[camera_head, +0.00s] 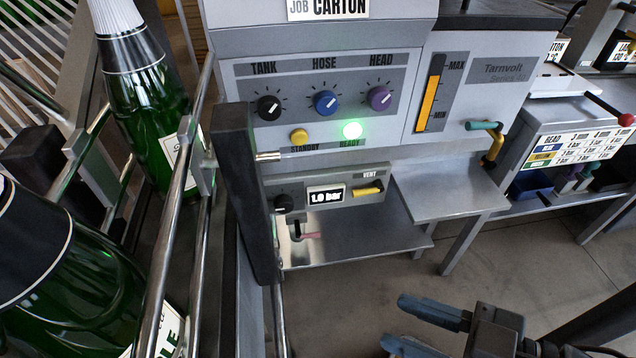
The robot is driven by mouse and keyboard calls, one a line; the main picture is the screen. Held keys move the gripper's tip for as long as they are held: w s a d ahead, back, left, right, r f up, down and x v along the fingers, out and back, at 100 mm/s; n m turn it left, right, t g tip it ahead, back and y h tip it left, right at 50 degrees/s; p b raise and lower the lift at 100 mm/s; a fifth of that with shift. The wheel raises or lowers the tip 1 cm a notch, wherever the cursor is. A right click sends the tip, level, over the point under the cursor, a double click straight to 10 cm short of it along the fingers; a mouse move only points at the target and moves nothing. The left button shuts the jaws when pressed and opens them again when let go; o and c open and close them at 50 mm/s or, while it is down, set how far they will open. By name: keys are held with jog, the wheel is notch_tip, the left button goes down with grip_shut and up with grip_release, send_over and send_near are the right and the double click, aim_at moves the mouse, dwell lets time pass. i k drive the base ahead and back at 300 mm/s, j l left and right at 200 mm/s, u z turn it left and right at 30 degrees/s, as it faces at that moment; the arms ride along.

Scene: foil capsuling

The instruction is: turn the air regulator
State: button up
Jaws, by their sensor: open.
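The air regulator is most likely the black knob (284,203) on the low grey panel (330,208), left of a display (327,195) reading 1.0 bar. A dark upright post stands just left of the knob, close to it in the picture. My gripper (418,328) is at the bottom, right of centre, with two blue-grey fingers apart and nothing seen between them. It is lower and to the right of the panel, well apart from the knob. Part of the lower finger is cut off by the picture's edge.
A yellow VENT handle (367,189) sits right of the display. Above are the TANK (268,108), HOSE (325,103) and HEAD (379,97) knobs, with a green READY light (352,130). Rails and green bottles (150,110) crowd the left. Floor (370,290) shows below the panel.

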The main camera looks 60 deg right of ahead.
aim_at(284, 204)
jog(key=l+u, duration=0.15)
jog(key=l, duration=1.2)
